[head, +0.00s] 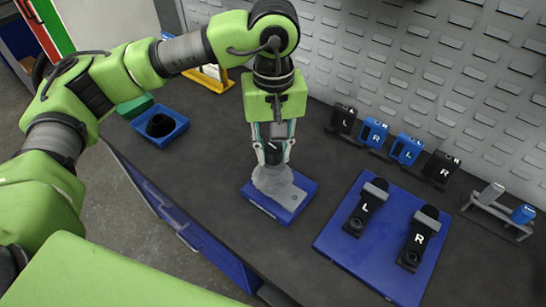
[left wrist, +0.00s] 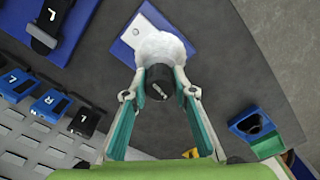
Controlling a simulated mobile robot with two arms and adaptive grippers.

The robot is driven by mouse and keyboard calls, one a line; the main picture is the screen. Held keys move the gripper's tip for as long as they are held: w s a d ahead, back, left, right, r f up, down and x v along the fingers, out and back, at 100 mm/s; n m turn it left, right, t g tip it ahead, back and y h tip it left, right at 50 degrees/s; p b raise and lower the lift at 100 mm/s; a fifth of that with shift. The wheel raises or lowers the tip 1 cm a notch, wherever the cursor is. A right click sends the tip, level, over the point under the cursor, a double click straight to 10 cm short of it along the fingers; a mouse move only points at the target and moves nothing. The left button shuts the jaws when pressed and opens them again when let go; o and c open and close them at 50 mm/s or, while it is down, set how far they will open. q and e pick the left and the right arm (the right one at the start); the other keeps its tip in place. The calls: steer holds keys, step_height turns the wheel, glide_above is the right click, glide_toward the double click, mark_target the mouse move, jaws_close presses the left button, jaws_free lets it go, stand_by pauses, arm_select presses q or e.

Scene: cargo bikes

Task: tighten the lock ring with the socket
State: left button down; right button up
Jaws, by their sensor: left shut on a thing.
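My left gripper (head: 271,143) points down over the workbench and is shut on a dark cylindrical socket (left wrist: 158,82). Below the socket is a pale grey, round, toothed-looking part (head: 271,181) on a blue base plate (head: 291,207). In the left wrist view the same part (left wrist: 161,46) looks white and lies just beyond the socket. The socket's lower end is close to it or on it; I cannot tell whether they touch. The lock ring cannot be made out. My right gripper is not in view.
A blue mat (head: 334,245) at the right bears two black crank arms marked L and R. Several black and blue lettered blocks (head: 374,134) stand along the perforated back wall. A small rack (head: 497,214) is at far right. A blue tray (head: 175,132) with a black ring is at left.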

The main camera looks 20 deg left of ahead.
arm_select(q)
steer(key=m+b, duration=0.2)
steer(key=m, duration=0.1)
steer(key=shift+s+f+m, duration=0.15)
steer(key=shift+f+m, duration=0.15)
steer(key=shift+f, duration=0.1)
steer(key=shift+r+m+b, duration=0.1)
steer(key=shift+m+b, duration=0.35)
steer(key=shift+m, duration=0.05)
steer(key=shift+m+b, duration=0.45)
steer(key=shift+m, duration=0.05)
steer(key=m+b, duration=0.2)
steer(key=m, duration=0.1)
steer(key=shift+m+b, duration=0.35)
steer(key=shift+m, duration=0.65)
